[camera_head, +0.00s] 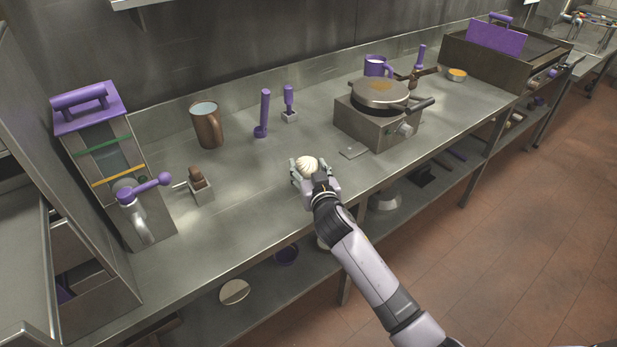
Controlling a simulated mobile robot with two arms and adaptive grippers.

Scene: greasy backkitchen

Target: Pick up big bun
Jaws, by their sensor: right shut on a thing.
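The big bun (307,163) is a small, round, cream-coloured thing with ridges, near the front edge of the steel counter (240,215). My right gripper (308,174) is shut on it, with the fingers around its sides. The gripper hides the lower part of the bun, so I cannot tell whether it touches the counter. My left gripper is not in view.
A purple-topped dispenser (110,160) is far left.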

